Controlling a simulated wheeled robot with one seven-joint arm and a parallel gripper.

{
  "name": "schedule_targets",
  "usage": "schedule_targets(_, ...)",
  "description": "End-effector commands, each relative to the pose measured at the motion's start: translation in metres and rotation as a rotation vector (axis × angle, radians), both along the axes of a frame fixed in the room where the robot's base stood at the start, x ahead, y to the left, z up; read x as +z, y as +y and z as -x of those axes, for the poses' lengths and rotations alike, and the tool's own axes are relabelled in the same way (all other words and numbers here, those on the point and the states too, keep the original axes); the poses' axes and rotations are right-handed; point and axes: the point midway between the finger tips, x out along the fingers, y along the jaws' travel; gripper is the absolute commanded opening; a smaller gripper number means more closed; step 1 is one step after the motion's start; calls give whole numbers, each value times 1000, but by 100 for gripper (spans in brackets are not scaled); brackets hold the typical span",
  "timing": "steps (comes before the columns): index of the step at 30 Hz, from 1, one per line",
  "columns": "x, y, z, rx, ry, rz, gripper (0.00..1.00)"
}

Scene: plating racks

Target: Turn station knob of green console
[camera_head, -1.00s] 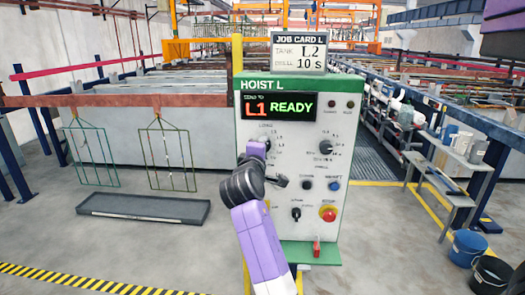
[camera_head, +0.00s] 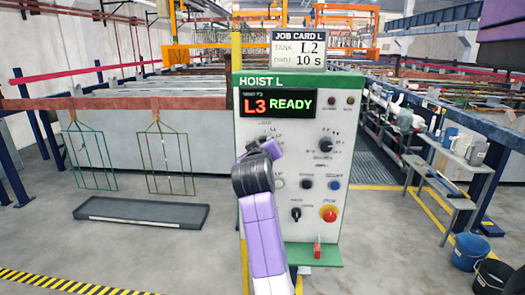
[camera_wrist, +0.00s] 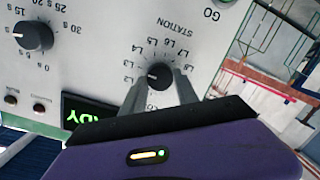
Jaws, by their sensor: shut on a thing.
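The green-topped console (camera_head: 300,170) labelled HOIST L stands ahead of me. Its display (camera_head: 278,104) reads L3 READY. The station knob (camera_wrist: 159,75) is a black dial ringed by marks from L2 up to L7 in the wrist view. My gripper (camera_wrist: 161,90) is shut on it, one finger on each side. In the head view my gripper (camera_head: 262,150) covers most of the knob. The job card (camera_head: 299,50) above the console reads tank L2, 10 s.
A second dial (camera_head: 326,144), marked in seconds, sits right of the station knob. Below are small buttons, a black switch (camera_head: 296,214) and a red emergency button (camera_head: 328,214). Wire racks (camera_head: 165,160) hang at left over a grey tray (camera_head: 142,212). Buckets (camera_head: 468,250) stand at right.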

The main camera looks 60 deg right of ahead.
Motion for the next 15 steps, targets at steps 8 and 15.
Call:
schedule_targets(8, -5, 0, 1, 1, -240, -103, 0)
schedule_targets(15, -6, 0, 2, 0, -451, -191, 0)
